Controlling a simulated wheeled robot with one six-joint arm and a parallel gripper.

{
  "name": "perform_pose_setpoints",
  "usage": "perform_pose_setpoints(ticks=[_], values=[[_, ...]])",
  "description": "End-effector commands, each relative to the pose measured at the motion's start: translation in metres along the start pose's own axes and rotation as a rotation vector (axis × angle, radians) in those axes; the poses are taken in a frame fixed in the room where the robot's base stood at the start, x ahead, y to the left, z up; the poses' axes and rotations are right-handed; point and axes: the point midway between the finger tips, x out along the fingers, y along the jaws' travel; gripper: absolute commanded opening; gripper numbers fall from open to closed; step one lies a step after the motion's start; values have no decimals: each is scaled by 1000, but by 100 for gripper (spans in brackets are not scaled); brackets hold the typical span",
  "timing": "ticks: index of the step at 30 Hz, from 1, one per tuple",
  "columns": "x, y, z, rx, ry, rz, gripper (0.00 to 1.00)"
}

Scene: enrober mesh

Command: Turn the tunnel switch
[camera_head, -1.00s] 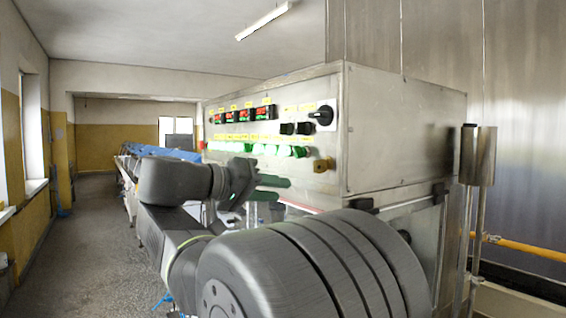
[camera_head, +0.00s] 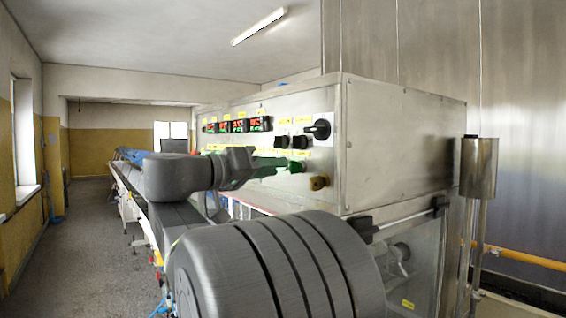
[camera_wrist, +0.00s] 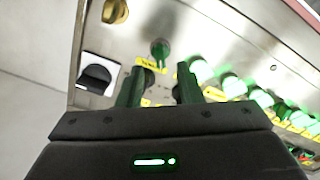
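The control panel (camera_head: 225,112) carries several switches; its labels are too small to read, so I cannot tell which one is the tunnel switch. Two black selector switches (camera_head: 290,142) sit side by side, with a larger black rotary knob (camera_head: 320,130) to their right. In the wrist view this knob (camera_wrist: 95,78) is on a white plate at left. My gripper (camera_wrist: 160,80) is open, its two green fingers spread and pointing at the panel. A green knob (camera_wrist: 160,50) shows beyond the gap between the fingertips. Dark switch parts are partly hidden behind the fingers. Contact cannot be told.
A brass-coloured knob (camera_head: 318,183) is at the panel's lower right corner. Lit green buttons (camera_wrist: 235,85) run in a row to the right in the wrist view. Red displays (camera_head: 240,125) are at the panel's upper left. The aisle floor (camera_head: 95,235) at left is clear.

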Motion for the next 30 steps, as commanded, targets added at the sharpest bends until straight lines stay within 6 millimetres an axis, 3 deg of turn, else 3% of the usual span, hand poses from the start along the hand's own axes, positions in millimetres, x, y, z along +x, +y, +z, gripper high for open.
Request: perform_pose_setpoints(ticks=[7, 19, 24, 30], values=[[29, 1, 0, -1, -1, 1, 33], [35, 0, 0, -1, 0, -1, 33], [35, 0, 0, -1, 0, -1, 1], [34, 0, 1, 1, 0, -1, 0]])
